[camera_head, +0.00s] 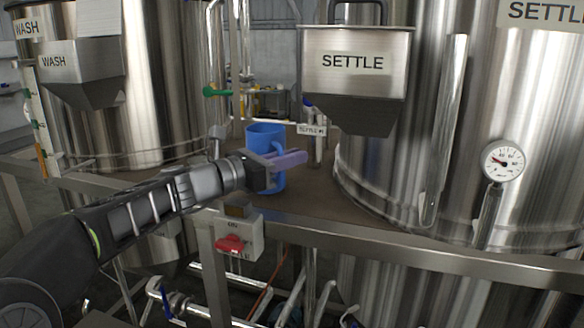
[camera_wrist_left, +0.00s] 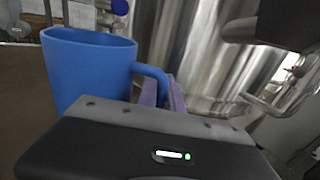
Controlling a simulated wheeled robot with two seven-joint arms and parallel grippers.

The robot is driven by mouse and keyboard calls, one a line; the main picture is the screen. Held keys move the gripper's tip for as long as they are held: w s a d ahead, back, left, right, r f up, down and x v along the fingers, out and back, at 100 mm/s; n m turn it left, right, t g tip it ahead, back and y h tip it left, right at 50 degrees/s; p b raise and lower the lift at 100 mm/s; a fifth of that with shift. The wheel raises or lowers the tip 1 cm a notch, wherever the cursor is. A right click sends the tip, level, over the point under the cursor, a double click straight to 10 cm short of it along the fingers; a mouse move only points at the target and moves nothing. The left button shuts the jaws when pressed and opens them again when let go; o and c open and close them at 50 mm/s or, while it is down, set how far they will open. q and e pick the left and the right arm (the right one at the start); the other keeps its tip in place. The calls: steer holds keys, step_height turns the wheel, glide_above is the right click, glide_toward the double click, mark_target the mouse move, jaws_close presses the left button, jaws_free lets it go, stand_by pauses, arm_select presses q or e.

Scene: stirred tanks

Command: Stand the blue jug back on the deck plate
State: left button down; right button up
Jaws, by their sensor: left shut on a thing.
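The blue jug (camera_head: 264,133) is upright at the brown deck plate (camera_head: 318,204), between the two tanks. Its handle faces the near right side. My left gripper (camera_head: 286,161) is shut on the jug's handle, with its purple fingers around it. In the left wrist view the blue jug (camera_wrist_left: 88,68) shows its open rim and handle, with the purple fingers (camera_wrist_left: 172,95) at the handle. The gripper and arm hide part of the jug's body and base, so I cannot tell whether the base touches the plate. My right gripper is not in view.
The WASH tank (camera_head: 150,85) stands at left and the SETTLE tank (camera_head: 480,120) at right. The SETTLE hopper (camera_head: 355,75) overhangs the plate. The plate right of the jug is clear.

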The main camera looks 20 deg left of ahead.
arm_select(q)
steer(key=shift+f, duration=0.7)
steer(key=shift+f, duration=0.25)
steer(key=c, duration=1.5)
jaws_free()
steer(key=shift+s+r, duration=0.1)
steer(key=shift+r, duration=0.1)
steer(key=v, duration=1.2)
